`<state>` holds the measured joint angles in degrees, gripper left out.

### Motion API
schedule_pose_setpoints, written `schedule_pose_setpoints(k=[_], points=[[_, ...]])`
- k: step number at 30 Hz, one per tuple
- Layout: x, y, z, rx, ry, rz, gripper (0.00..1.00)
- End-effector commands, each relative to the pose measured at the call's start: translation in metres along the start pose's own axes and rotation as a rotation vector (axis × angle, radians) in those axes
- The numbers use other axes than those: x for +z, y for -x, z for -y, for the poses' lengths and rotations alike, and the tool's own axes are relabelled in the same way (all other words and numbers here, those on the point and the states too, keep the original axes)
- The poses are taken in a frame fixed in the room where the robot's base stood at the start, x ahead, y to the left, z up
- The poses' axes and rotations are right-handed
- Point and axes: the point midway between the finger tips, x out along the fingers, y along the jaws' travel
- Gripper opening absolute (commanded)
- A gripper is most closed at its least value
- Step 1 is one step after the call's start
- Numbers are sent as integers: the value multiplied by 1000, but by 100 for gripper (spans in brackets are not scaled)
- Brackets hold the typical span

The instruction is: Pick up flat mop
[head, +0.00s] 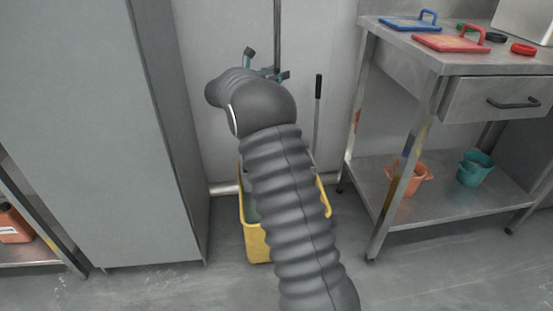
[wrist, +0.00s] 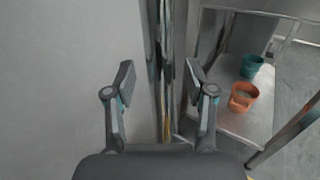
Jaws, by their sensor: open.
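A thin dark upright pole (head: 277,30), which looks like the mop handle, stands by the back wall above a yellow bucket (head: 257,245). The mop's head is hidden behind my arm. My gripper (head: 266,65) is beside the pole at its height, mostly hidden by my arm in the head view. In the wrist view my gripper (wrist: 159,82) is open, fingers spread wide. Upright strips, seemingly including the pole (wrist: 164,55), show between the fingers. I cannot tell whether the pole is between the pads or beyond them.
A grey cabinet (head: 85,130) stands close on the left. A steel table (head: 385,35) stands on the right with orange (head: 408,180) and teal (head: 475,168) buckets on its lower shelf. Another short dark handle (head: 318,87) stands right of the pole.

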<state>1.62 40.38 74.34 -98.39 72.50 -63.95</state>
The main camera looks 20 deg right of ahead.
Motion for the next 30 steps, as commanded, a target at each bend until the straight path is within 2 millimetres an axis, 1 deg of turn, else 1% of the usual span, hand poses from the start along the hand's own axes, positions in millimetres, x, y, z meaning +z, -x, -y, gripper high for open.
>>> schedule_pose_setpoints(k=[3, 5, 6, 8, 9, 10, 23, 26, 29, 30], points=[[0, 0, 0, 0, 0, 0, 55], [0, 0, 0, 0, 0, 0, 40], [0, 0, 0, 0, 0, 0, 30], [0, 0, 0, 0, 0, 0, 15], [0, 0, 0, 0, 0, 0, 5], [0, 0, 0, 0, 0, 0, 0], [2, 1, 0, 0, -1, 1, 0], [8, 1, 0, 0, -3, 1, 0], [21, 1, 0, 0, -3, 2, 0], [28, 1, 0, 1, -4, 2, 0]])
